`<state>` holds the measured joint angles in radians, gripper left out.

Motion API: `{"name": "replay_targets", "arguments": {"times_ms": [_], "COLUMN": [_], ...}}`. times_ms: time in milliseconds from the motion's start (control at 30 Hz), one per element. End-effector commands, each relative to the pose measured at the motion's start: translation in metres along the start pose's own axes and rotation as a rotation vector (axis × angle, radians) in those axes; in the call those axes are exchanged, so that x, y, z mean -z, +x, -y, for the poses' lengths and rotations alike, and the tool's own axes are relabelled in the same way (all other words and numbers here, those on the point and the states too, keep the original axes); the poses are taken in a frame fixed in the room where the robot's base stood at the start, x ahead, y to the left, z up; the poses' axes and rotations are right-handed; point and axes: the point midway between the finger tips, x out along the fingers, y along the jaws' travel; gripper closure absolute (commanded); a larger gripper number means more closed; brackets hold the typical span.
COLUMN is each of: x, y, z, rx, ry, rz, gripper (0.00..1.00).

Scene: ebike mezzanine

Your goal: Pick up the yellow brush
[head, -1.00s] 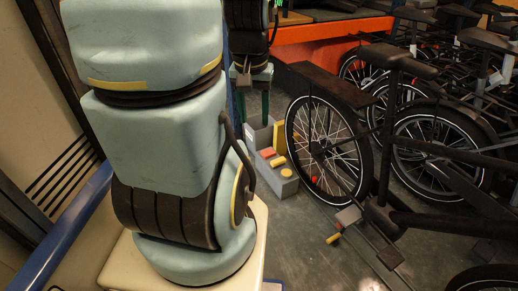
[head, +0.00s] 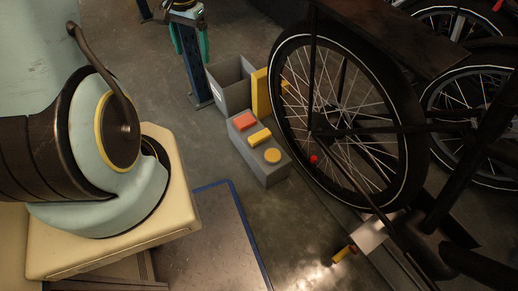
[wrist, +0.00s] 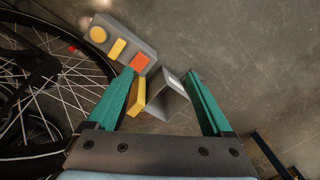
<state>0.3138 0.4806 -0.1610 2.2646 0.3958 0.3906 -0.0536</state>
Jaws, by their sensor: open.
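No object is clearly recognisable as a brush. Yellow candidates are a small yellow block (head: 259,137) on a low grey box (head: 270,172), a yellow disc (head: 272,156) beside it, and a small yellow piece (head: 343,253) on the floor near the bicycle. The block (wrist: 117,48) and disc (wrist: 98,34) also show in the wrist view, at the upper left. My gripper (wrist: 161,74) is open, its teal fingers apart with nothing held between them. In the head view my gripper (head: 191,48) is at the top, beyond the grey box and apart from it.
An orange-red block (head: 245,121) shares the grey box. Behind it stand an open grey bin (head: 233,72) and an upright yellow panel (head: 260,94). A bicycle wheel (head: 350,115) is close on the right. The floor left of the box is clear.

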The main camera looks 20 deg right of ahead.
Motion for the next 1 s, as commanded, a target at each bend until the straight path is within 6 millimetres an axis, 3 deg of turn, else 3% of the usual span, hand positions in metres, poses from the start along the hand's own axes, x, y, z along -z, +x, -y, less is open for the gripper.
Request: {"name": "replay_targets", "arguments": {"times_ms": [33,300,500,600,700,1000], "x": [0.011,0.059,0.08,0.085,0.089,0.089], "y": [0.049,0.197,0.287,0.314,0.329,0.361], "z": [-0.015,-0.087,-0.14,-0.158,-0.17,-0.178], "rx": [-0.006,-0.036,-0.063,-0.074,-0.08,-0.084], "ry": [0.059,0.341,0.509,0.562,0.594,0.613], "rz": [0.007,0.007,-0.001,-0.006,-0.01,-0.011], "gripper": [0.15,0.15,0.15,0.15,0.15,0.15]}}
